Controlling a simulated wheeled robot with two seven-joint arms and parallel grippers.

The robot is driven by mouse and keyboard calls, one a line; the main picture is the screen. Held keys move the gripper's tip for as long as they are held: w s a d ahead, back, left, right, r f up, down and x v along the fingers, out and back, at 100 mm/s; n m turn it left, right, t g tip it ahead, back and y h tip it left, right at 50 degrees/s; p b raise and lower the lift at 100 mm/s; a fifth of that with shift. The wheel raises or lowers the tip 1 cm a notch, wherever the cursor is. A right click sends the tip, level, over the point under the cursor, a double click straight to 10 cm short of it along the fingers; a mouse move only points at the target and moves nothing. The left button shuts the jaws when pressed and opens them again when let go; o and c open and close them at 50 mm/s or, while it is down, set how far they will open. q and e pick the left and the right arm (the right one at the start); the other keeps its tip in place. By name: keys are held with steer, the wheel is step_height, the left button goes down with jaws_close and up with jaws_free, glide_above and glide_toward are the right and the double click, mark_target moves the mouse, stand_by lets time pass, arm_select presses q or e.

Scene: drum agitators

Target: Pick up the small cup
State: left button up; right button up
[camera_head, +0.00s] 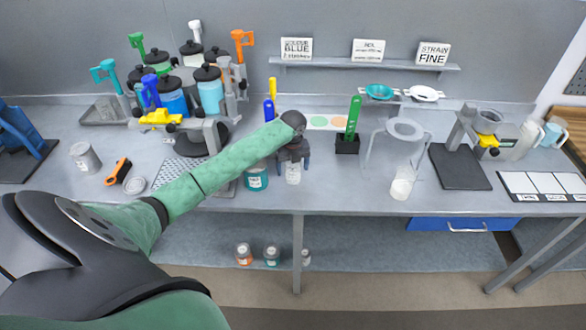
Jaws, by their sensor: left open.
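A small white cup (293,175) stands on the grey bench near its front edge, directly below my left gripper. My left gripper (293,163) points down with its fingers apart, one on each side of the cup's upper part. Whether the fingers touch the cup cannot be told. The gripper body hides the cup's top. Another whitish cup (402,184) stands to the right, at the front of a clear stand. My right gripper is out of view.
A teal-labelled jar (256,178) stands close to the left of the gripper. A green tool in a black holder (347,143) is to the right. Lidded containers (209,90) crowd the back left. A dark-based stand (460,168) is at right.

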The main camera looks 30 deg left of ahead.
arm_select(q)
steer(key=c, duration=1.1)
